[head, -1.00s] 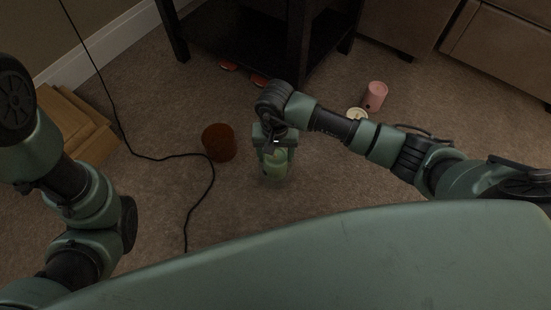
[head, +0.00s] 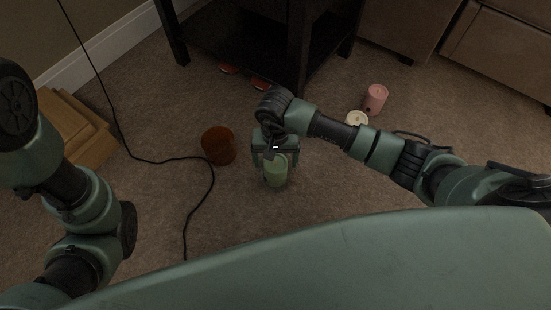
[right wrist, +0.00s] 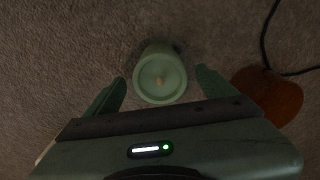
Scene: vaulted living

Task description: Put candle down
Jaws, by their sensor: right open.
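The pale green candle (head: 275,174) stands on the carpet in the middle of the head view. In the right wrist view its round top with the wick (right wrist: 160,78) faces the camera. My right gripper (head: 275,167) is open just above and around the candle. In the right wrist view the two fingers (right wrist: 161,82) are on either side of it, with a gap on both sides. My left arm shows at the left of the head view, but its gripper is out of sight.
A brown-orange cylinder (head: 218,146) stands left of the candle, by a black cable (head: 192,212). A pink candle (head: 376,98) and a cream one (head: 357,118) are at the right. A dark table (head: 297,50) stands behind; wooden boards (head: 80,130) lie left.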

